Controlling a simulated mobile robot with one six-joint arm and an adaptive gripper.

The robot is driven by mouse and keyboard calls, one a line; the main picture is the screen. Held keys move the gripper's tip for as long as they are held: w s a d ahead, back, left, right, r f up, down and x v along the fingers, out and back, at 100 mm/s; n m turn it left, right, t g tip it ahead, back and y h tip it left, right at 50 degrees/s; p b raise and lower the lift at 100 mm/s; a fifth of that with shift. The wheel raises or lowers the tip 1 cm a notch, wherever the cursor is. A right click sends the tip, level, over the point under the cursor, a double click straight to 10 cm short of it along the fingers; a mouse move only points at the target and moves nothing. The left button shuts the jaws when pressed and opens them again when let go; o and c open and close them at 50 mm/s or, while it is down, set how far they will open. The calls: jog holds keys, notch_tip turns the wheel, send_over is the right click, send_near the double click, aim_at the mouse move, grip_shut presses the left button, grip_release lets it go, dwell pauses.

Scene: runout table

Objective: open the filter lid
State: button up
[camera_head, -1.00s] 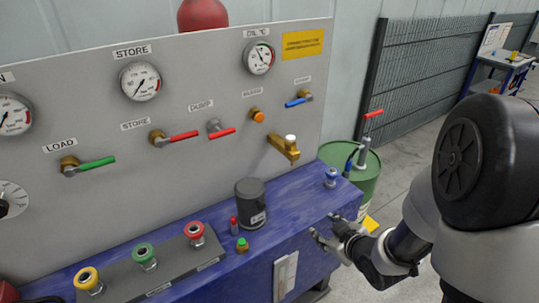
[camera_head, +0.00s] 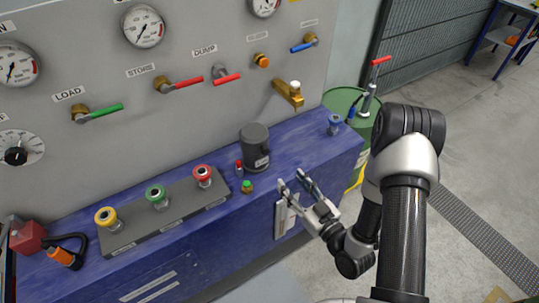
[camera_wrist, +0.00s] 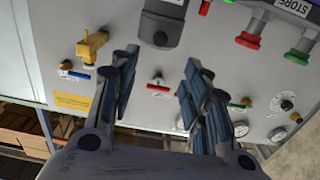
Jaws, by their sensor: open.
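The dark grey filter canister (camera_head: 255,152) stands upright on the blue bench, with its round lid (camera_head: 254,133) on top. A pale label shows low on its side. My gripper (camera_head: 296,180) is open and empty, in front and to the right of the canister near the bench's front edge, apart from it. In the wrist view the canister (camera_wrist: 163,22) shows upside down at the top edge, beyond the spread fingers (camera_wrist: 160,60); part of it is cut off by the frame.
A small red item (camera_head: 239,168) and a green-capped one (camera_head: 247,187) stand beside the canister. A button panel (camera_head: 130,236) lies to the left. A brass tap (camera_head: 288,93) juts from the gauge panel behind. A blue-topped fitting (camera_head: 334,125) stands at the right bench end.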

aim_at(266, 152)
jog(key=b+x, duration=0.1)
jog(key=x, duration=1.2)
jog(key=shift+a, duration=0.1)
jog(key=shift+c, duration=0.3)
grip_shut()
